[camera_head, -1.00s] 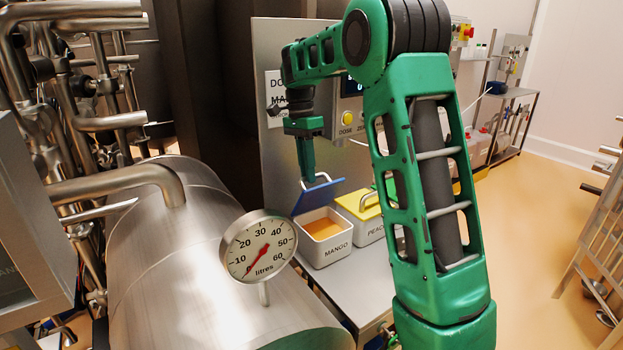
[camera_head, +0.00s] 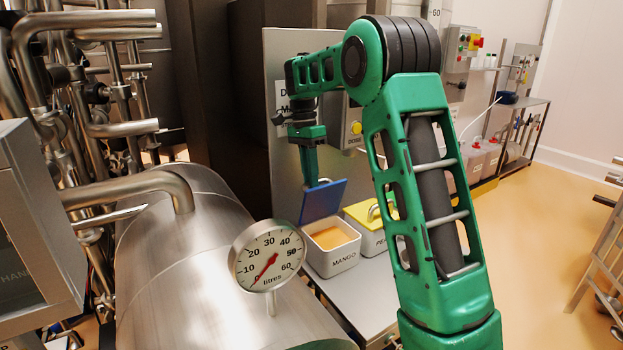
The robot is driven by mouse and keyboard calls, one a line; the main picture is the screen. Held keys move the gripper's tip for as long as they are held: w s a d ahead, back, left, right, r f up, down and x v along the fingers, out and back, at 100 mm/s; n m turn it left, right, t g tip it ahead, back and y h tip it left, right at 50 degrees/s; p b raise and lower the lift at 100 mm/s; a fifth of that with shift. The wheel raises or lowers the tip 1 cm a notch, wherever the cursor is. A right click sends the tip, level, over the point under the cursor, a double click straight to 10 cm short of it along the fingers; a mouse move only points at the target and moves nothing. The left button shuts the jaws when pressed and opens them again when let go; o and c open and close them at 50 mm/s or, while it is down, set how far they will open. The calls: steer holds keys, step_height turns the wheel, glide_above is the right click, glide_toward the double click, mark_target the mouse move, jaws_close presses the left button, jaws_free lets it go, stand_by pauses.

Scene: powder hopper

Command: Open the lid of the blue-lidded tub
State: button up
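The blue lid (camera_head: 322,202) stands tilted up steeply at the back of the white tub (camera_head: 335,260) labelled MANGO. Orange powder (camera_head: 333,237) shows inside the open tub. My gripper (camera_head: 313,184) is at the upper edge of the blue lid, by its metal handle, coming down from above. The fingertips are small and partly hidden behind the lid, so I cannot tell whether they are closed on the handle.
A yellow-lidded tub (camera_head: 370,238) stands right beside the mango tub, partly behind my arm. Both are on a steel bench (camera_head: 365,295). A dial gauge (camera_head: 268,257) marked in litres and a large steel drum (camera_head: 190,260) stand at the front left. A grey panel with a yellow button (camera_head: 356,128) is behind.

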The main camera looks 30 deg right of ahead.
steer(key=shift+o, duration=1.3)
steer(key=shift+w+f, duration=0.1)
steer(key=shift+f, duration=0.05)
steer(key=shift+r, duration=0.35)
steer(key=v, duration=0.3)
steer(key=shift+s+r, duration=0.2)
steer(key=shift+r, duration=0.15)
steer(key=s+a+r, duration=0.4)
steer(key=a+r, duration=0.3)
steer(key=a, duration=0.4)
steer(key=shift+s, duration=0.15)
